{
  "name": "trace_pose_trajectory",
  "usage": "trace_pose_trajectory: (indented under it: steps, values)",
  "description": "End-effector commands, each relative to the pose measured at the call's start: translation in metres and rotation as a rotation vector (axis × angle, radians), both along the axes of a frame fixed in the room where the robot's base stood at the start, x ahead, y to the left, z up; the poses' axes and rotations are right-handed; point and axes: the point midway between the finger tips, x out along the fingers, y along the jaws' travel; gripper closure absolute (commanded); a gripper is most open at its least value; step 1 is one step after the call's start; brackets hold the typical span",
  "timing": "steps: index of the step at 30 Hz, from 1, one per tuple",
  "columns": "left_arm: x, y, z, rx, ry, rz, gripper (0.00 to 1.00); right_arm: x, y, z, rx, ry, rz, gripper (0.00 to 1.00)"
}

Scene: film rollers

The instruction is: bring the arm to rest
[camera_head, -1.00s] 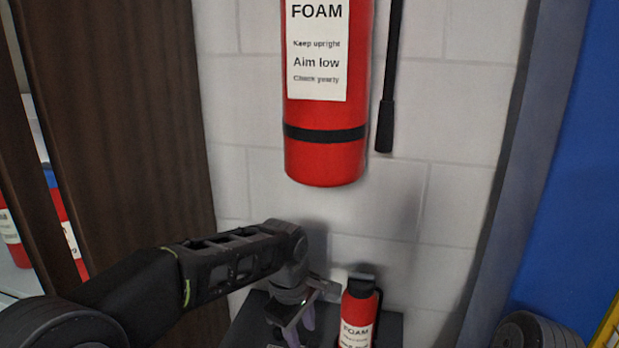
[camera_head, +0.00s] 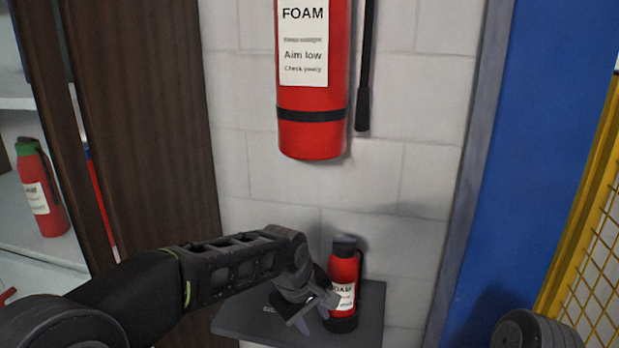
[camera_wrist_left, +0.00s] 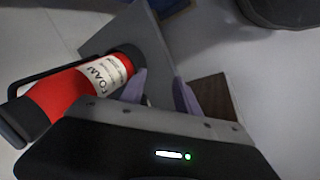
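My left gripper (camera_head: 313,318) is low in the head view, over a dark grey ledge (camera_head: 240,322). Its two purple fingers stand apart with nothing between them, as the left wrist view shows (camera_wrist_left: 159,82). A small red foam extinguisher (camera_head: 345,270) with a black top and white label stands upright on the ledge, just right of the gripper. In the left wrist view the extinguisher (camera_wrist_left: 55,97) lies outside the fingers, to their left. I cannot tell whether a finger touches it. My right gripper is not in view.
A large red foam extinguisher (camera_head: 312,135) hangs on the pale block wall above. A brown wooden panel (camera_head: 145,130) is left. Beyond it, a red extinguisher with a green top (camera_head: 42,190) stands on a shelf. A blue panel (camera_head: 530,140) and yellow mesh frame (camera_head: 590,230) are right.

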Motion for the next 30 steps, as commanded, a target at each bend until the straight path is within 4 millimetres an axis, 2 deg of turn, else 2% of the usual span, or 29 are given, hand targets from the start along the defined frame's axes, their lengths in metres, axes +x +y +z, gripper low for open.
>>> trace_pose_trajectory:
  steps: [5, 8, 11, 14, 15, 17, 18, 20, 21, 24, 27, 30]
  values:
    - [-0.001, -0.025, -0.03, -0.007, -0.11, -0.222, 0.62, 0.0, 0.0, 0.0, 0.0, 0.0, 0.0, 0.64]
    - [-0.006, -0.033, -0.063, -0.002, -0.167, -0.351, 0.62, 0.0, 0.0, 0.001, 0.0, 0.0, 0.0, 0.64]
    - [-0.022, -0.03, -0.113, 0.01, -0.214, -0.48, 0.62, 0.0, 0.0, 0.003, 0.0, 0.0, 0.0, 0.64]
    - [-0.052, -0.015, -0.174, 0.029, -0.243, -0.59, 0.62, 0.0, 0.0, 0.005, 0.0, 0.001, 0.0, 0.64]
    - [-0.069, -0.005, -0.199, 0.037, -0.246, -0.624, 0.62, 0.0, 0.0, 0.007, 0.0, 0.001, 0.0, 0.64]
    - [-0.098, 0.01, -0.232, 0.046, -0.239, -0.66, 0.62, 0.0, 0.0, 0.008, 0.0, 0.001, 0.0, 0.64]
    - [-0.121, 0.021, -0.253, 0.048, -0.224, -0.674, 0.62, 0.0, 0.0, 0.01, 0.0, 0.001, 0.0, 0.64]
    - [-0.158, 0.036, -0.278, 0.045, -0.191, -0.68, 0.62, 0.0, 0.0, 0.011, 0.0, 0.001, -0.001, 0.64]
    - [-0.182, 0.045, -0.291, 0.037, -0.159, -0.673, 0.62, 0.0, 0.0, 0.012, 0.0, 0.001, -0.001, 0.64]
    - [-0.237, 0.061, -0.313, -0.003, -0.059, -0.622, 0.62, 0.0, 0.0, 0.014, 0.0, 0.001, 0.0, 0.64]
    - [-0.277, 0.069, -0.324, -0.046, 0.035, -0.576, 0.62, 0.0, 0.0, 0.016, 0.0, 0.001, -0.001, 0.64]
    - [-0.287, 0.076, -0.332, -0.066, 0.072, -0.529, 0.62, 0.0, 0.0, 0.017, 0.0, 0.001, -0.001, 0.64]
